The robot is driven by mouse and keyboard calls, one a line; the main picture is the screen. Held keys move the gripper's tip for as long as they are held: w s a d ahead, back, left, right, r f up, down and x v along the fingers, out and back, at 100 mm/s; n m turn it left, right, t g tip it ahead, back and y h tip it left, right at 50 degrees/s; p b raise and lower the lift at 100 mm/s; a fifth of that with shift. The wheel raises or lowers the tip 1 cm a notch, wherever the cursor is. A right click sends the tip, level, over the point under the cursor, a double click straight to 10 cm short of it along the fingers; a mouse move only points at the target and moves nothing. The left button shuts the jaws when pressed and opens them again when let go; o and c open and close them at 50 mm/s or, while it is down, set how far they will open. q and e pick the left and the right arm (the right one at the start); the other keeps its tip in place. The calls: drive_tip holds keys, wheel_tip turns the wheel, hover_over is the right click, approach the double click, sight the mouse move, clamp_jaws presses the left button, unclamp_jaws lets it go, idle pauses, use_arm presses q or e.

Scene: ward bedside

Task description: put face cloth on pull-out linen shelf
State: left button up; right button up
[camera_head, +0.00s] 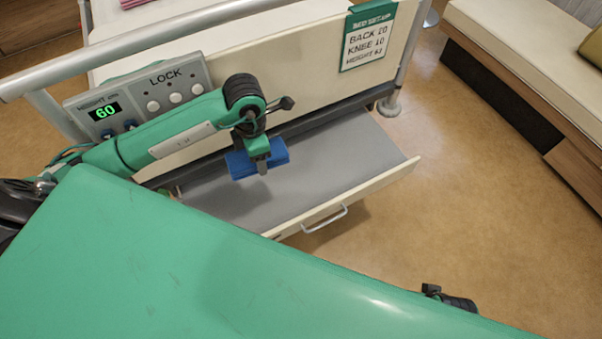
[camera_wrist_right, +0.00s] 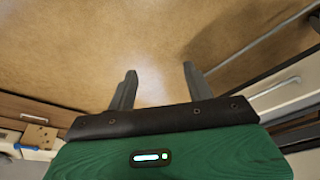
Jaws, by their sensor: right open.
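The face cloth, a blue folded bundle (camera_head: 240,166), hangs in my left gripper (camera_head: 262,168). That gripper appears shut on it, with cloth showing on both sides of the fingers. It is over the pull-out linen shelf (camera_head: 335,160), a grey-topped board with a cream front and metal handle, extended from under the bed end. The cloth appears above the shelf surface; the exact gap cannot be told. My right gripper (camera_wrist_right: 158,88) shows in the right wrist view with its two fingers apart and nothing between them, above the brown floor.
The bed's end board with a sign (camera_head: 367,38) and a control panel (camera_head: 140,98) stands behind the shelf. A cushioned bench (camera_head: 540,50) is at the right. The shelf's right part is bare, and floor is clear between shelf and bench.

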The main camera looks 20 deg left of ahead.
sight(267, 196)
use_arm(q)
drive_tip(key=shift+w+a+f+n, duration=0.1)
drive_tip(key=shift+w+f+n, duration=0.15)
drive_tip(key=shift+f+n, duration=0.2)
wheel_tip(267, 196, down, 19)
drive_tip(key=shift+f+b, duration=0.1)
drive_tip(key=shift+b, duration=1.15)
drive_tip(key=shift+f, duration=0.35)
drive_tip(key=o, duration=1)
drive_tip(key=shift+c, duration=0.2)
drive_tip(key=shift+r, duration=0.1)
use_arm(e)
wheel_tip(267, 196, up, 6)
drive_tip(key=shift+s+d+r+t, duration=0.15)
drive_tip(key=shift+s+r+t, duration=0.1)
drive_tip(key=shift+s+t, duration=0.2)
